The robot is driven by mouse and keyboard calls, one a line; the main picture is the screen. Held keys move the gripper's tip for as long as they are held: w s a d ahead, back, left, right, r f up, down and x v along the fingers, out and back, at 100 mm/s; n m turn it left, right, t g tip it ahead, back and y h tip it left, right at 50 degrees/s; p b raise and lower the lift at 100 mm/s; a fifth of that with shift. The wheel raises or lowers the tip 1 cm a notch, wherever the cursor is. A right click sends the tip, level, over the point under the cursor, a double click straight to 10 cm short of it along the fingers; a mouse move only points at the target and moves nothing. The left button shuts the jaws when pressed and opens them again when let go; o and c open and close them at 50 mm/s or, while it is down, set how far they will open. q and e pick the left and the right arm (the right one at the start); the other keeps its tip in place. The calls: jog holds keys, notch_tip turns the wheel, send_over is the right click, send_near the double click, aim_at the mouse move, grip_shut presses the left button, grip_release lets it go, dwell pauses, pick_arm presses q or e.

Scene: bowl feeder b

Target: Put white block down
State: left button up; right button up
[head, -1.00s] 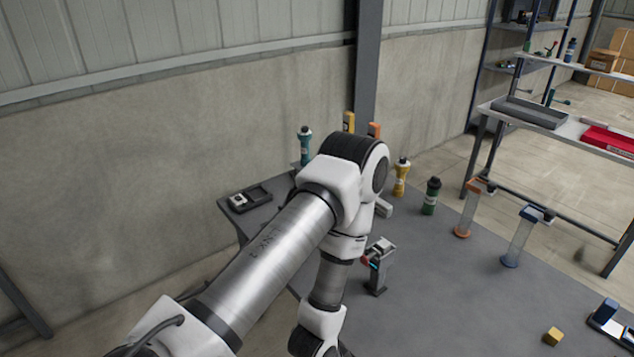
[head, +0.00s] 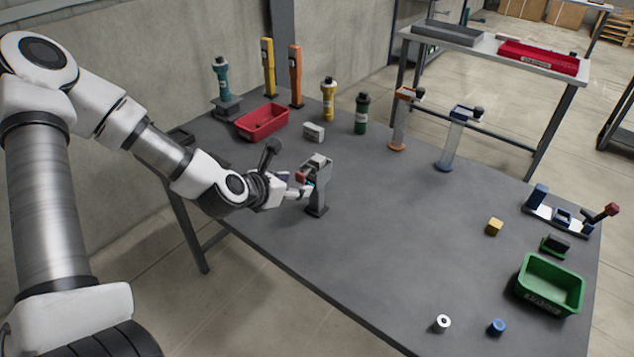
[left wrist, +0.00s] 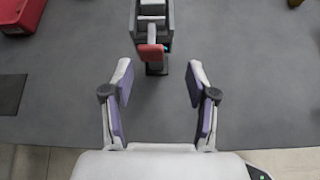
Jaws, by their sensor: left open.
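A pale, whitish-grey block (head: 314,132) lies on the table beside the red bin. My left gripper (head: 303,188) is at the grey stand (head: 319,197), which has a red lever and a light grey piece at its top. In the left wrist view my gripper (left wrist: 159,78) is open, with nothing between its fingers. The stand (left wrist: 165,40) and its red lever (left wrist: 150,53) lie just beyond the fingertips, apart from them. My right gripper is not in view.
A green bin (head: 550,285), yellow cube (head: 494,227), white cylinder (head: 441,324) and blue cylinder (head: 497,327) are at the right. The middle of the table (head: 400,230) is clear.

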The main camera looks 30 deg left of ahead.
aim_at(319, 157)
pick_arm(q)
jog(key=shift+n+t, duration=0.4)
jog(key=shift+t, duration=0.4)
jog(key=w, duration=0.2)
jog(key=w+r, duration=0.1)
jog(key=w, duration=0.2)
jog(key=w+b, duration=0.1)
jog(key=w, duration=0.2)
jog(key=shift+w+a+r, duration=0.1)
jog(key=shift+r, duration=0.2)
jog(key=shift+w+f, duration=0.15)
jog(key=shift+w, duration=0.25)
jog(key=shift+s, duration=0.15)
jog(key=c, duration=1)
jog(key=shift+c, duration=0.5)
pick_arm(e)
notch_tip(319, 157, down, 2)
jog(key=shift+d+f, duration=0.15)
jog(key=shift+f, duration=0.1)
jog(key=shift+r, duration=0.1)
